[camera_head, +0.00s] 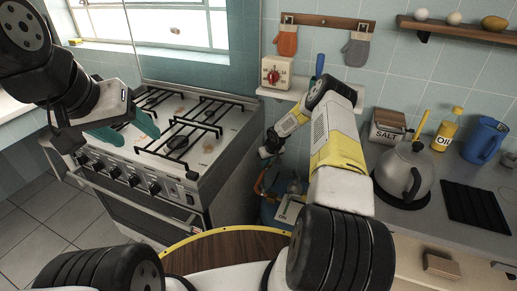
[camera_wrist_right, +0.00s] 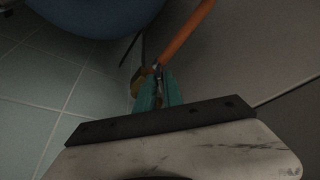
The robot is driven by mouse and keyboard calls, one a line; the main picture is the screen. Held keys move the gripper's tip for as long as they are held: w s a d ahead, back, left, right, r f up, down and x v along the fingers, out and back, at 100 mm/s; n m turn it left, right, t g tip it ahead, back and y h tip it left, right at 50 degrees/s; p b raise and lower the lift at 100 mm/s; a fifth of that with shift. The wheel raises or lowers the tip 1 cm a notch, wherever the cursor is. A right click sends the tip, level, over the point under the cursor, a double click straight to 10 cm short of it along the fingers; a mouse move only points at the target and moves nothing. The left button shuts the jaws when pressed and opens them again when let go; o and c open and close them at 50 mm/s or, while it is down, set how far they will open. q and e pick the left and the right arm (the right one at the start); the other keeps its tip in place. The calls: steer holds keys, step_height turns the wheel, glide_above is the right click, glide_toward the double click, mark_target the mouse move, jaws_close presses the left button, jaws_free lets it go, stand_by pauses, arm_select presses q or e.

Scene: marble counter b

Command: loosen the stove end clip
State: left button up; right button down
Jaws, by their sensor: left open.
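An orange hose (camera_wrist_right: 186,33) runs down to a small metal clip (camera_wrist_right: 157,72) in the right wrist view, with a brass-coloured fitting (camera_wrist_right: 138,82) beside it. My right gripper (camera_wrist_right: 159,88) has its teal fingers close together on the clip's metal tabs; the fingers partly hide them. In the head view, my right gripper (camera_head: 268,152) is low beside the stove's right side, small and dark there. The stove (camera_head: 190,125) stands at the left. My left gripper (camera_head: 125,130) is open and empty over the stove's front left, its teal fingers spread.
A blue gas cylinder (camera_head: 268,213) stands on the floor between the stove and the right counter; it also shows in the right wrist view (camera_wrist_right: 95,12). A kettle (camera_head: 404,172) stands on the right counter. A round wooden top (camera_head: 225,250) lies in front.

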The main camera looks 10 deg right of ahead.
steer(key=shift+w+d+n+y, duration=0.15)
steer(key=shift+n+y, duration=0.45)
steer(key=shift+n, duration=1)
steer(key=c, duration=1.5)
jaws_free()
steer(key=shift+o, duration=0.2)
steer(key=shift+d+r, duration=0.1)
steer(key=v, duration=0.7)
steer(key=shift+r, duration=0.3)
